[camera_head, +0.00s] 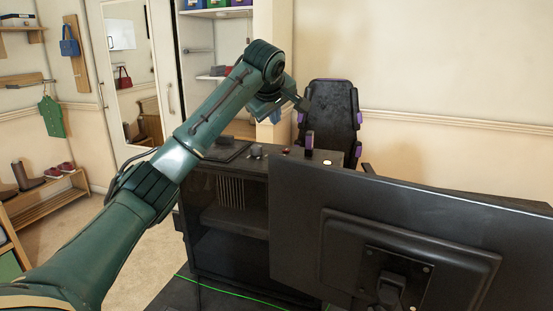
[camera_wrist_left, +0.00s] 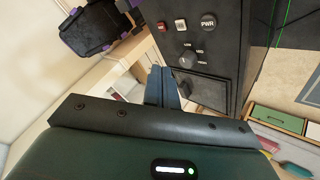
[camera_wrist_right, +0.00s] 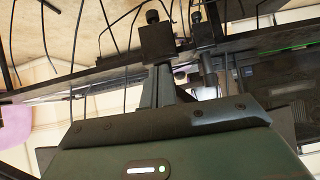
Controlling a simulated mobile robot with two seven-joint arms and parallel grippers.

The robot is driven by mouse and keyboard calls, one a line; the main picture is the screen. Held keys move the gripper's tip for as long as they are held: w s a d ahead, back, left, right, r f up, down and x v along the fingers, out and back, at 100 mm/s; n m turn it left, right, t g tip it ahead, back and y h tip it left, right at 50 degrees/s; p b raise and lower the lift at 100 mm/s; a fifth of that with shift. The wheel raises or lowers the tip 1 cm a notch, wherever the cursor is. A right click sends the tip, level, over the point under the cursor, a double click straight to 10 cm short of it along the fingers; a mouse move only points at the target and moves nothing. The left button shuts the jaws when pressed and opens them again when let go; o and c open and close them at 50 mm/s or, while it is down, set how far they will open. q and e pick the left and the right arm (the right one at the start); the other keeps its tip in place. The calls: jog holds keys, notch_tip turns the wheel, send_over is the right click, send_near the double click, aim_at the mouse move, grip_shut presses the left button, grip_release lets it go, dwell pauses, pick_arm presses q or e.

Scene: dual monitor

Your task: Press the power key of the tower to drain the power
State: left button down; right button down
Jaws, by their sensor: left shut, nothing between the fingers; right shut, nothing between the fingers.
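The black tower (camera_head: 232,228) stands left of the monitor in the head view, its upper panel partly behind my left arm. In the left wrist view the tower (camera_wrist_left: 222,62) shows a round black power key marked PWR (camera_wrist_left: 208,22) at the top right of its panel. A white button (camera_wrist_left: 181,25), a red button (camera_wrist_left: 162,26) and a dial (camera_wrist_left: 188,60) are on the same panel. My left gripper (camera_wrist_left: 163,72) is shut and empty, below and left of the key in that view. It also shows above the tower in the head view (camera_head: 301,103). My right gripper (camera_wrist_right: 163,78) is shut and empty.
A large black monitor (camera_head: 400,225) fills the lower right of the head view. A dark chair (camera_head: 332,110) stands behind the tower against the wall. Cables (camera_wrist_right: 115,40) and dark bars lie close around the right gripper. Open floor (camera_head: 130,255) is at the left.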

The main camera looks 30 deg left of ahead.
pick_arm(q)
jog(key=shift+s+r, duration=0.1)
jog(key=shift+s, duration=0.05)
pick_arm(e)
jog(key=shift+s, duration=0.2)
pick_arm(q)
notch_tip(320, 180, down, 8)
jog(key=shift+r+b, duration=0.15)
jog(key=shift+b, duration=0.35)
jog(key=shift+f, duration=0.25)
jog(key=shift+f+b, duration=0.3)
jog(key=shift+f, duration=0.05)
pick_arm(e)
jog(key=shift+w+f, duration=0.15)
jog(key=shift+w, duration=0.15)
jog(key=shift+s+f, duration=0.15)
dwell(0.7)
pick_arm(q)
jog(key=shift+f, duration=0.1)
